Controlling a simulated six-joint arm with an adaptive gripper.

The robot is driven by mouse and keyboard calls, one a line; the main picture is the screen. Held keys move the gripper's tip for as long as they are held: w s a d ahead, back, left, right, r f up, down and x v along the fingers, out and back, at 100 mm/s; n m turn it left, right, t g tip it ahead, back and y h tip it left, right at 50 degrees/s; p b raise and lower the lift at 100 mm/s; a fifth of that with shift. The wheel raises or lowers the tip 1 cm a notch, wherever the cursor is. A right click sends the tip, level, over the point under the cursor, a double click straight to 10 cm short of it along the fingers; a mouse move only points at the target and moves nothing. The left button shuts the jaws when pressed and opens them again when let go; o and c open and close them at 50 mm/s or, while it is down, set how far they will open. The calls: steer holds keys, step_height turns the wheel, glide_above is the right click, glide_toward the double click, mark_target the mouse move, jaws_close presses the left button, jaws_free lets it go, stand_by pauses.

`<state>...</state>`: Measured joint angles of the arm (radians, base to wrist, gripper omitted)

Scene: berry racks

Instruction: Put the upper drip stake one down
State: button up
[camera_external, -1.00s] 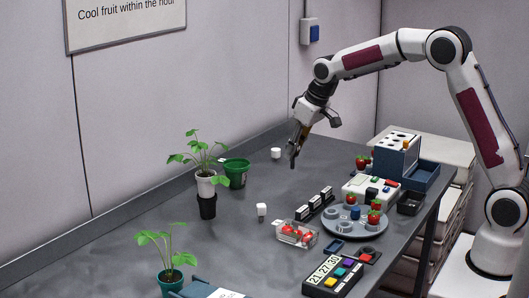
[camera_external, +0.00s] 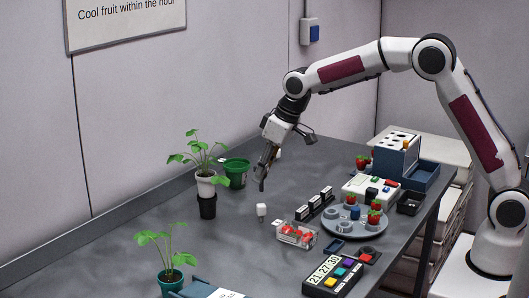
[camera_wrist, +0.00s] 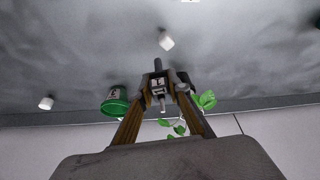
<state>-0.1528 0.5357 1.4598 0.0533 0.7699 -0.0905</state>
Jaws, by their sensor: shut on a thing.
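My gripper (camera_external: 266,168) is shut on a small dark slim thing (camera_external: 262,186) that looks like a drip stake and points down over the table. The wrist view shows my gripper (camera_wrist: 160,92) with the fingers closing around the dark thing, which has a pale middle part (camera_wrist: 157,86). Much of it is hidden by the fingers. A second white block (camera_external: 280,153) is partly hidden behind my gripper. I cannot tell which is the upper stake.
A white pot (camera_external: 205,188) with a plant, set in a black holder (camera_external: 208,207), and a green pot (camera_external: 236,175) stand left of my gripper. Another plant pot (camera_external: 171,281) is nearer. Black clips (camera_external: 314,205), a berry punnet (camera_external: 297,235) and a round tray (camera_external: 340,225) are right.

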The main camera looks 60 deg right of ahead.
steer(key=s+a+r+n+g+y, duration=0.1)
steer(key=a+n, duration=0.5)
steer(key=a, duration=1.4)
steer(key=shift+s+r+n+y, duration=0.15)
steer(key=shift+r+n+y, duration=0.15)
steer(key=shift+r+y, duration=0.25)
step_height(320, 180, down, 6)
steer(key=shift+f, duration=0.2)
steer(key=shift+d+f, duration=0.1)
steer(key=shift+f, duration=1.7)
